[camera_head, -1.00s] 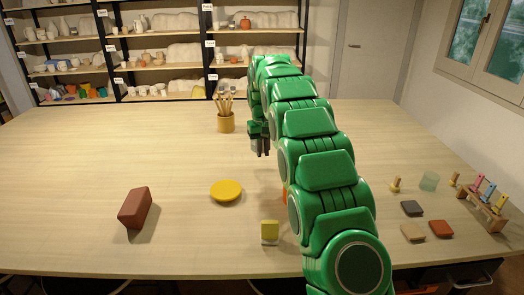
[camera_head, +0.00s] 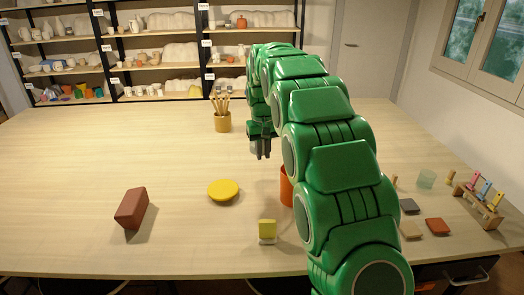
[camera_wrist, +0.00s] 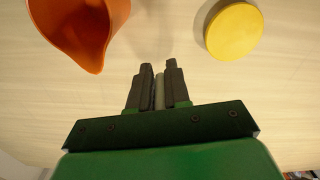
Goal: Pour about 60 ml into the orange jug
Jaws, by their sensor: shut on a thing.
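The orange jug (camera_head: 286,186) is mostly hidden behind my arm in the head view. In the wrist view the jug (camera_wrist: 84,25) is at the upper left, cut by the top edge, with its pointed spout toward my gripper. My gripper (camera_head: 261,150) is above the table, left of my arm and farther back than the jug. In the wrist view my gripper (camera_wrist: 158,82) is shut on a thin, pale grey-green piece (camera_wrist: 159,92). I cannot tell what the piece belongs to. No liquid is visible.
A yellow disc (camera_head: 223,190) lies left of the jug; a yellow-and-white block (camera_head: 267,229) and red-brown block (camera_head: 131,208) stand nearer. A brush pot (camera_head: 223,122) is behind. A pale green cup (camera_head: 426,179), tiles (camera_head: 438,226) and a wooden rack (camera_head: 478,206) are right.

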